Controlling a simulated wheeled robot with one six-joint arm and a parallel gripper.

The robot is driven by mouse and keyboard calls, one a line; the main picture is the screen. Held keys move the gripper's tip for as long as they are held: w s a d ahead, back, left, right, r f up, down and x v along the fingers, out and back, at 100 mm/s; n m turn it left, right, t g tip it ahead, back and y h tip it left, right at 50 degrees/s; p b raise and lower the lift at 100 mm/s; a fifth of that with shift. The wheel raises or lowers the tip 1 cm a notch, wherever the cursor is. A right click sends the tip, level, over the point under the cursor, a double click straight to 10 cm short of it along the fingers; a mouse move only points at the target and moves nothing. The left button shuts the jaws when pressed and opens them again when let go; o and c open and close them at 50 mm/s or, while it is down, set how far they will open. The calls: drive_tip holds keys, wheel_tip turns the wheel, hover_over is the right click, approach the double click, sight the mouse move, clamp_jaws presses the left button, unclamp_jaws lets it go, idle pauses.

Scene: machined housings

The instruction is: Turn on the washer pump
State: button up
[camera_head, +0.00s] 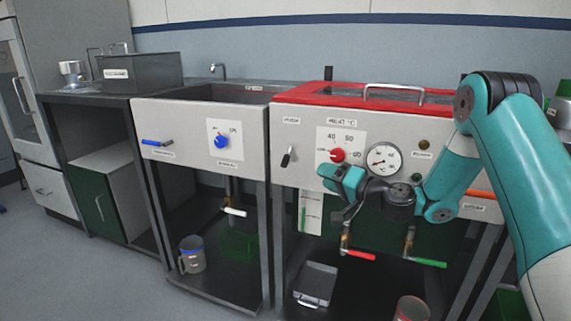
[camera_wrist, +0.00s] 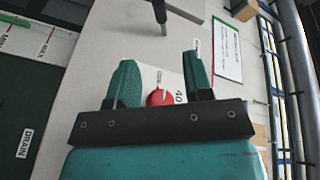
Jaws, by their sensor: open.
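The washer (camera_head: 300,135) is a pale cabinet with a red-rimmed top and a front control panel. A black lever switch (camera_head: 287,157) hangs downward at the panel's left, below a small label too blurred to read surely. A dark lever-like part (camera_wrist: 160,14) shows at the top of the wrist view, beyond my fingertips. My gripper (camera_head: 343,181) is open and empty in front of the panel, right of the lever and just below the red heat knob (camera_head: 337,155). In the wrist view the red knob (camera_wrist: 157,97) shows between my fingers (camera_wrist: 160,65).
A pressure gauge (camera_head: 384,160), a brown light (camera_head: 424,144) and a green button (camera_head: 416,177) are right of the knob. Red (camera_head: 361,255) and green (camera_head: 428,262) valve handles stick out below. A sink unit with a blue knob (camera_head: 222,141) stands left. The panel's left side is clear.

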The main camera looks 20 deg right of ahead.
sight(286, 161)
drive_tip(key=x, duration=1.4)
drive_tip(key=shift+w+a, duration=0.15)
drive_tip(key=shift+a, duration=0.05)
clamp_jaws()
